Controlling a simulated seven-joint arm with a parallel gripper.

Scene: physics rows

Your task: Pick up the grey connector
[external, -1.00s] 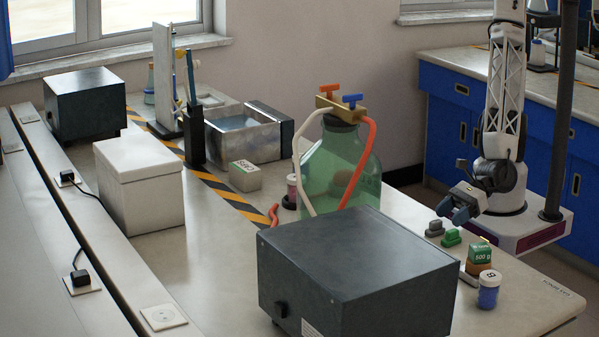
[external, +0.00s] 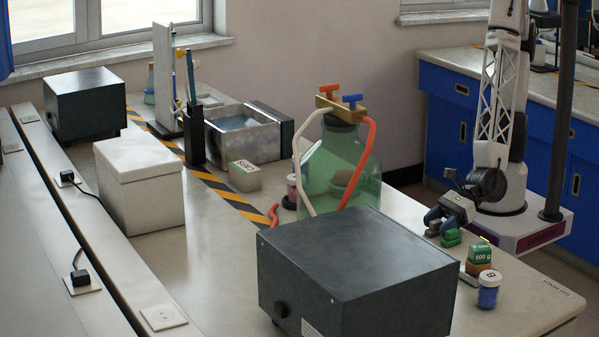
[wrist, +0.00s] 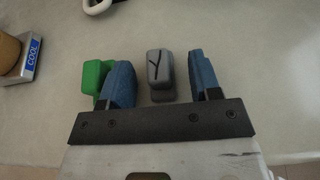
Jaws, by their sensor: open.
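The grey connector (wrist: 159,72) is a small upright block with a dark Y-shaped mark on its top. In the wrist view it stands on the bench between my two blue fingertips, nearer the left one, with a gap on each side. My gripper (wrist: 163,82) is open and empty. In the external view my gripper (external: 440,220) is low over the bench and mostly hides the grey connector. A green connector (wrist: 94,76) stands just outside my left finger, partly hidden by it; it also shows in the external view (external: 451,238).
A green glass bottle (external: 340,170) with hoses and a large dark box (external: 355,270) stand to the left.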

